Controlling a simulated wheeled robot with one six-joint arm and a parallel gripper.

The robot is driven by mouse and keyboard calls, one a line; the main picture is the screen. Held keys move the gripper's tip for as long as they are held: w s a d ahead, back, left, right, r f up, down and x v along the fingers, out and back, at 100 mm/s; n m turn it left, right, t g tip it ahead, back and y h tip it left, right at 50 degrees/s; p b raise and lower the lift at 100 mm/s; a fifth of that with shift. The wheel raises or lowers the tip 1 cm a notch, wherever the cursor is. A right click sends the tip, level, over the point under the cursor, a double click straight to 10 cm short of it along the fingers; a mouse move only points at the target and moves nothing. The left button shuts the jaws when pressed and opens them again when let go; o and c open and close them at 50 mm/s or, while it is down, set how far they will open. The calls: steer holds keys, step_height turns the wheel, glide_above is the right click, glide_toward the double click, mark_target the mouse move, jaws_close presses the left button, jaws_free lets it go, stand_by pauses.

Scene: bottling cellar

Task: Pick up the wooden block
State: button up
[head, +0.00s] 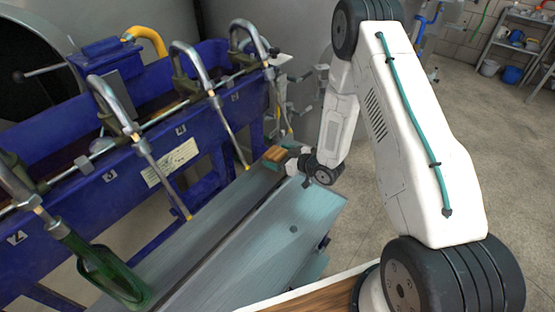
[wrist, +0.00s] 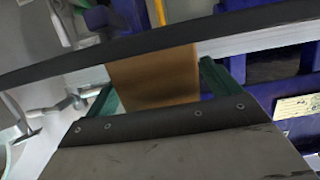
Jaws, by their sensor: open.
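The wooden block (wrist: 153,77) is a plain orange-brown piece. In the wrist view it sits between the two teal fingers of my gripper (wrist: 160,82), with a narrow gap showing beside it. In the head view the block (head: 274,158) is small, at the far end of the grey metal bench, and my gripper (head: 284,161) is right at it, partly covering it. The gripper is open around the block. The dark edge of the gripper body hides the block's near end in the wrist view.
A blue bottling rack (head: 150,135) with several curved metal spouts runs along the left side of the bench (head: 290,240). Shelves with buckets (head: 520,45) stand far right. The floor between is clear.

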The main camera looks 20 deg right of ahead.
steer(key=shift+w+a+f, duration=0.15)
steer(key=shift+w+a, duration=0.1)
steer(key=shift+w, duration=0.05)
steer(key=c, duration=1.2)
steer(key=shift+o, duration=0.2)
